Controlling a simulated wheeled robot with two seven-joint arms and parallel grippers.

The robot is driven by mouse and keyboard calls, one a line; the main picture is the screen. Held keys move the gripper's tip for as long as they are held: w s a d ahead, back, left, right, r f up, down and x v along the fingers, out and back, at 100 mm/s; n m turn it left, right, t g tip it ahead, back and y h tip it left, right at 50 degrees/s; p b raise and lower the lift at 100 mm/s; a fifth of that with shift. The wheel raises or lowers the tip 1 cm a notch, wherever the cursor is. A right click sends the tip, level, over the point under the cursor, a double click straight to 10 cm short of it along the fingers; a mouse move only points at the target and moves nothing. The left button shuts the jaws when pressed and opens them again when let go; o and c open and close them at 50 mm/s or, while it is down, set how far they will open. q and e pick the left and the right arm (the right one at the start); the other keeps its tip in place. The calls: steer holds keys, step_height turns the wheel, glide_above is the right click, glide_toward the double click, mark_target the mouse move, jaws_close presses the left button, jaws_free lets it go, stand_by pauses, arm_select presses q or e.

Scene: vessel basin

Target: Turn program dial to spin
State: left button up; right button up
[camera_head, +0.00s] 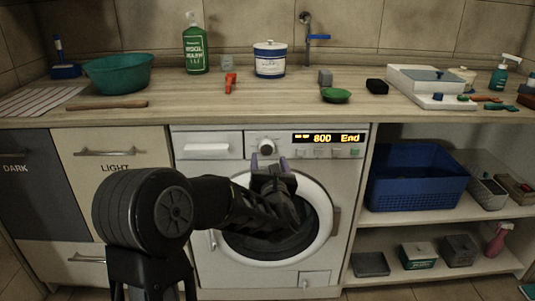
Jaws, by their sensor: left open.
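The program dial (267,148) is a round knob with a light face on the washing machine's (220,146) control panel. The lit display (328,138) right of it reads "800 End". My left gripper (269,160) is open and empty, its two fingertips pointing up just below the dial. I cannot tell whether the fingertips touch the dial or stand in front of it. My left arm covers part of the round door and its dark glass. Which program the dial marks is too small to read. My right gripper is not in view.
A wooden counter (210,104) runs above the machine, with a teal basin (118,74), a green bottle (195,50) and a white tub (270,60). Open shelves at right hold a blue crate (415,180). Laundry drawers marked DARK and LIGHT (115,168) stand at left.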

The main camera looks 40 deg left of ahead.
mark_target(267, 151)
arm_select(q)
steer(key=x, duration=0.5)
steer(key=c, duration=1.4)
